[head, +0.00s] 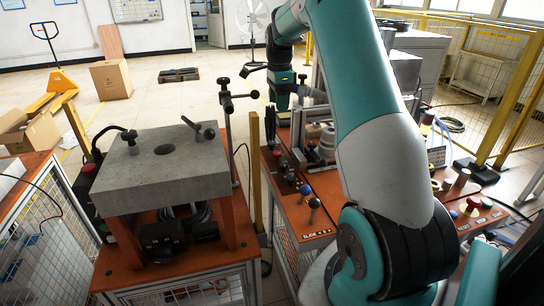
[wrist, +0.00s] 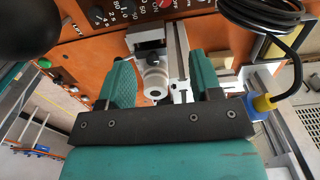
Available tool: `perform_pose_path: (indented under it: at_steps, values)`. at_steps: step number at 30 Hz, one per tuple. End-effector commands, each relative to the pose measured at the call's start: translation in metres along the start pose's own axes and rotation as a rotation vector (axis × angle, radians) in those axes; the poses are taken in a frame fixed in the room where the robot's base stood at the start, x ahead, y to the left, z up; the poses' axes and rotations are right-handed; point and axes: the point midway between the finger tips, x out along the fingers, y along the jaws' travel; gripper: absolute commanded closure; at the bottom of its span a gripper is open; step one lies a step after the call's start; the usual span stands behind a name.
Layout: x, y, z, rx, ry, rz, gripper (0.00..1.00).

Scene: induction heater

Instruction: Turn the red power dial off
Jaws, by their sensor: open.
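I cannot make out the red dial there.
A black knob (wrist: 97,15) sits left of the red dial. A black cable (wrist: 265,15) with a blue and yellow plug is at the right. In the head view, a grey block (head: 165,180) on an orange stand is at left, and knobbed levers (head: 313,205) line the bench edge.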

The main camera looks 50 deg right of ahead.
Motion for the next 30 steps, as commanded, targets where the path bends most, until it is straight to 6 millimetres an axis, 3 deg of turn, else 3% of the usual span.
perform_pose_path:
  at_steps: [10,24,30]
  values:
    - [0.037,0.0,-0.01,0.014,0.0,0.004,0.41]
    - [0.141,0.001,-0.01,0.013,0.0,0.005,0.41]
    - [0.173,0.0,-0.009,0.011,0.0,0.003,0.41]
